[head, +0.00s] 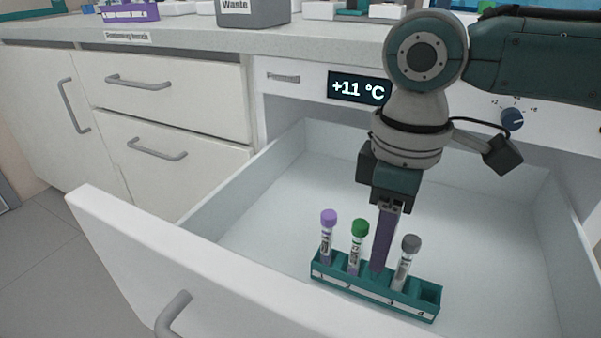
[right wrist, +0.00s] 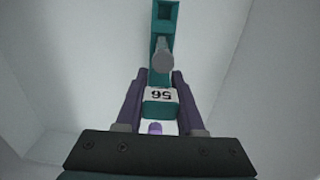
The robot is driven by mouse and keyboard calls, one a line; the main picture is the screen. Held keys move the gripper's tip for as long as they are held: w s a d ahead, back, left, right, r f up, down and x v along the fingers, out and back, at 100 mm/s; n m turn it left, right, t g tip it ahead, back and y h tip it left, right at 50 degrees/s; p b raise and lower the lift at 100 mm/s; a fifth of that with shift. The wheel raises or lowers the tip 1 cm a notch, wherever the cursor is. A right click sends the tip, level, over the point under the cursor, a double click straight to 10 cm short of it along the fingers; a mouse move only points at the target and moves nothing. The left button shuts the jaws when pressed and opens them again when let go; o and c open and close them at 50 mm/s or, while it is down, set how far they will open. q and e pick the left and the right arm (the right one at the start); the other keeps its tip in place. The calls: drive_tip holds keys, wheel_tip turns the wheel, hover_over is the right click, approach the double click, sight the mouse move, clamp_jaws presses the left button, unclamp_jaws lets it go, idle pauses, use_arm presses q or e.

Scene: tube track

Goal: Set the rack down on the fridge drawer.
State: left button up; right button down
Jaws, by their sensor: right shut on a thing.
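The teal rack (head: 374,287) is inside the open fridge drawer (head: 300,180), near its front panel. It holds a purple-capped tube (head: 327,238), a green-capped tube (head: 357,246) and a grey-capped tube (head: 405,262); the slot at its right end looks empty. My right gripper (head: 379,262) points down from above, its purple fingers shut on the middle of the rack. In the right wrist view the fingers flank the rack's label (right wrist: 160,96). I cannot tell whether the rack's underside touches the drawer floor. My left gripper is not in view.
The drawer's front panel (head: 140,260) with its handle (head: 173,315) stands closest to me. The drawer floor behind and left of the rack is clear. A display (head: 358,90) reads +11 °C above. A grey waste bin (head: 252,12) stands on the bench.

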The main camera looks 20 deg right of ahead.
drive_tip(key=shift+f, duration=0.15)
drive_tip(key=shift+c, duration=2.2)
unclamp_jaws()
drive_tip(key=shift+r, duration=0.2)
wheel_tip(320, 180, up, 9)
drive_tip(key=p, duration=0.4)
drive_tip(key=shift+f, duration=0.1)
drive_tip(key=shift+r, duration=0.35)
